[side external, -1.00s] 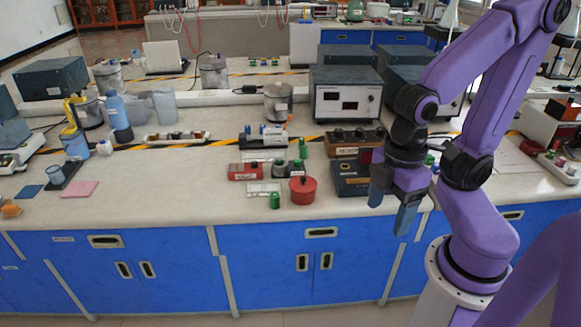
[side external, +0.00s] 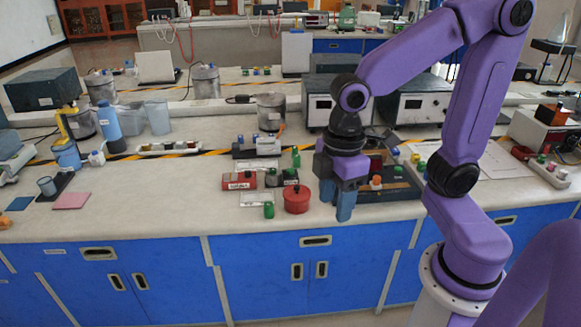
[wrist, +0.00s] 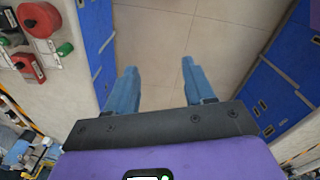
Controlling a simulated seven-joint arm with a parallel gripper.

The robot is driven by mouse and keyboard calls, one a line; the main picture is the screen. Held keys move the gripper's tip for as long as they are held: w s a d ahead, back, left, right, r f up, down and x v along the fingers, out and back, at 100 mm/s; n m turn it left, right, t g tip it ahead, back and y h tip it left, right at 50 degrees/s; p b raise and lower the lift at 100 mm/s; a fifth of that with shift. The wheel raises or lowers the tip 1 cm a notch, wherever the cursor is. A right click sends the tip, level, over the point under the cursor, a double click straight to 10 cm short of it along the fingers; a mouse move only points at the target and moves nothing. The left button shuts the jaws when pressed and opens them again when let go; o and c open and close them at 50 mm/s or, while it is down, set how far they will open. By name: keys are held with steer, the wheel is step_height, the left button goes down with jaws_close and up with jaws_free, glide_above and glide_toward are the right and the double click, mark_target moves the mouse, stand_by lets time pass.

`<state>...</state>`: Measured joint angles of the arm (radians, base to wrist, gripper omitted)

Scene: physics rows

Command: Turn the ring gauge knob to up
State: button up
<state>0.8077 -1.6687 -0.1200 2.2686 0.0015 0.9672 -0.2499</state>
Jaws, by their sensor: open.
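I cannot tell for sure which thing is the ring gauge. A round red body with a small top (side external: 296,199) stands near the bench's front edge; it also shows at the upper left of the wrist view (wrist: 40,19). My gripper (side external: 335,201) is open and empty, pointing down just right of the red body and apart from it. In the wrist view its two blue fingers (wrist: 158,70) stand wide apart over the floor beyond the bench edge. A dark-based device (side external: 400,188) with an orange knob (side external: 376,182) is partly hidden behind my gripper.
A red box (side external: 239,181), a green piece (side external: 269,210) and small parts crowd left of the red body. Grey instruments (side external: 411,103) stand behind. Blue cabinets (side external: 260,270) lie below.

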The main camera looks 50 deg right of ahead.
steer(key=w, duration=1.3)
glide_above(291, 169)
step_height(291, 169, down, 5)
steer(key=shift+n, duration=0.4)
step_height(291, 169, down, 17)
steer(key=shift+a+f, duration=0.1)
jaws_close()
